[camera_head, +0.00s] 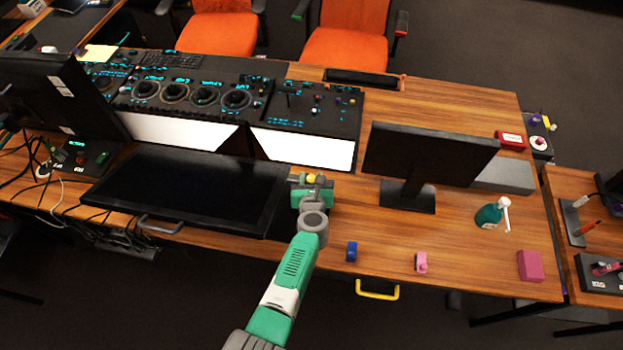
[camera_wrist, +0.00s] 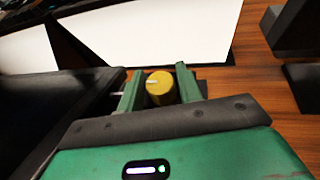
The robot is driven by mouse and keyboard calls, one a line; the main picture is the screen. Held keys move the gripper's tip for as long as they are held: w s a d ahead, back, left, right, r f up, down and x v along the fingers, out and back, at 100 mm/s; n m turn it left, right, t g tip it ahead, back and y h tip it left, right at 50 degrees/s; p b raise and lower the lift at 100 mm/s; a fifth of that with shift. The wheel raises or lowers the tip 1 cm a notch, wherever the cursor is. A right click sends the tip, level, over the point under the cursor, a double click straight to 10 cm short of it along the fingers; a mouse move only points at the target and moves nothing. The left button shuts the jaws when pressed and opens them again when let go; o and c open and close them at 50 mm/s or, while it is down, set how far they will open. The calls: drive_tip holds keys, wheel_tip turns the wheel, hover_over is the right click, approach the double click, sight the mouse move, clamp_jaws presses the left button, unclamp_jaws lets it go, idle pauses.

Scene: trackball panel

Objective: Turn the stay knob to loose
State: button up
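A yellow round knob (camera_wrist: 160,88) shows in the wrist view between the two green fingers of my gripper (camera_wrist: 159,80). A pale pointer mark is on the knob's left part. The fingers are spread to either side of it, with a narrow gap at the left; contact at the right cannot be made out. In the head view the knob (camera_head: 311,178) is a small yellow spot at my gripper (camera_head: 310,188), beside the right end of the tilted black screen (camera_head: 190,190). No label for the knob's positions is readable, and its base is hidden.
A black monitor (camera_head: 428,152) on a stand is to the right. A blue piece (camera_head: 351,251), a pink piece (camera_head: 421,262) and a yellow handle (camera_head: 377,290) lie along the front. The control panel (camera_head: 200,75) is behind. Bare wooden desk lies right of my gripper.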

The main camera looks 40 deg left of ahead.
drive_tip(key=c, duration=0.5)
drive_tip(key=shift+c, duration=0.2)
